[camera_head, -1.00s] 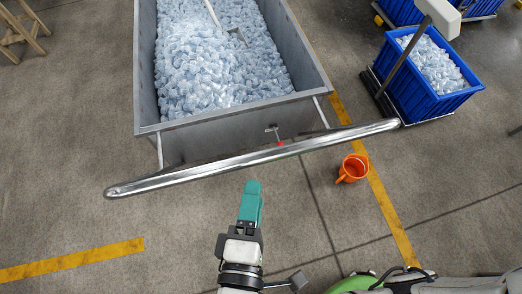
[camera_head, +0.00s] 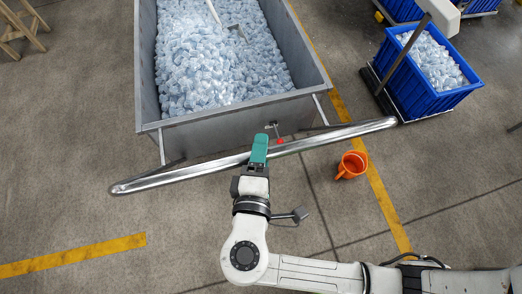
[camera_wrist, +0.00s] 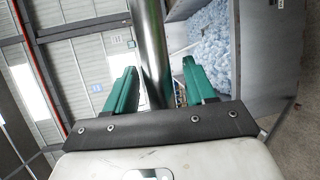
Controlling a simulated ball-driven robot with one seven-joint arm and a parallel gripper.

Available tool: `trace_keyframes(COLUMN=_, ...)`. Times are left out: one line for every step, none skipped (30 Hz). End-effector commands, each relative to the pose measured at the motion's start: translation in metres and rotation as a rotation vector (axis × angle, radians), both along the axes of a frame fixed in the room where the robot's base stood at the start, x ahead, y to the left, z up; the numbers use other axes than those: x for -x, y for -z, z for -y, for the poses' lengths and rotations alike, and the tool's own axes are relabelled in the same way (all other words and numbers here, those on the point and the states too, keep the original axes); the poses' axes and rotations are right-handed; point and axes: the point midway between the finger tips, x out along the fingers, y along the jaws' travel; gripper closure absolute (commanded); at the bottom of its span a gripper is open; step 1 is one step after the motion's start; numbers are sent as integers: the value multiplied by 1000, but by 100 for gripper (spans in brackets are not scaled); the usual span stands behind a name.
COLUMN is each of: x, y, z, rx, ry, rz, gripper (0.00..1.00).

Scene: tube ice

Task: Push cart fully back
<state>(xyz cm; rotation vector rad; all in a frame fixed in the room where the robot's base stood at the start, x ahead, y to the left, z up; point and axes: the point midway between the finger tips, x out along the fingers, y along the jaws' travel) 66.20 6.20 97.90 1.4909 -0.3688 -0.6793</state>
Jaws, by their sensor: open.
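The cart is a grey metal bin (camera_head: 235,128) heaped with bluish tube ice, in the upper middle of the head view. Its long shiny push handle (camera_head: 200,172) runs slanted across the near end. My gripper (camera_head: 259,150) is at the middle of the handle, its green fingers reaching over the bar. In the wrist view the handle (camera_wrist: 151,50) passes between the two spread fingers of my gripper (camera_wrist: 155,85), and the cart's wall (camera_wrist: 262,60) with ice beside it shows at right. Whether the fingers touch the bar, I cannot tell.
A blue crate of ice (camera_head: 425,75) stands on a platform scale to the right. A wooden stool (camera_head: 20,30) is at upper left. Floor left of the cart is clear.

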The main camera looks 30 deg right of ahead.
Motion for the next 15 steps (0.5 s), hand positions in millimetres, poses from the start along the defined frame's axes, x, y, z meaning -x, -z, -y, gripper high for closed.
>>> trace_keyframes(x=0, y=0, z=0, rx=0, ry=0, rz=0, gripper=47)
trace_keyframes(x=0, y=0, z=0, rx=0, ry=0, rz=0, gripper=50)
trace_keyframes(x=0, y=0, z=0, rx=0, ry=0, rz=0, gripper=54)
trace_keyframes(x=0, y=0, z=0, rx=0, ry=0, rz=0, gripper=57)
trace_keyframes(x=0, y=0, z=0, rx=0, ry=0, rz=0, gripper=60)
trace_keyframes(x=0, y=0, z=0, rx=0, ry=0, rz=0, gripper=63)
trace_keyframes(x=0, y=0, z=0, rx=0, ry=0, rz=0, gripper=66)
trace_keyframes(x=0, y=0, z=0, rx=0, ry=0, rz=0, gripper=69)
trace_keyframes(x=0, y=0, z=0, rx=0, ry=0, rz=0, gripper=73)
trace_keyframes(x=0, y=0, z=0, rx=0, ry=0, rz=0, gripper=76)
trace_keyframes(x=0, y=0, z=0, rx=0, ry=0, rz=0, gripper=79)
trace_keyframes(x=0, y=0, z=0, rx=0, ry=0, rz=0, gripper=83)
trace_keyframes(x=0, y=0, z=0, rx=0, ry=0, rz=0, gripper=85)
trace_keyframes(x=0, y=0, z=0, rx=0, ry=0, rz=0, gripper=88)
trace_keyframes(x=0, y=0, z=0, rx=-1, ry=0, rz=-1, gripper=92)
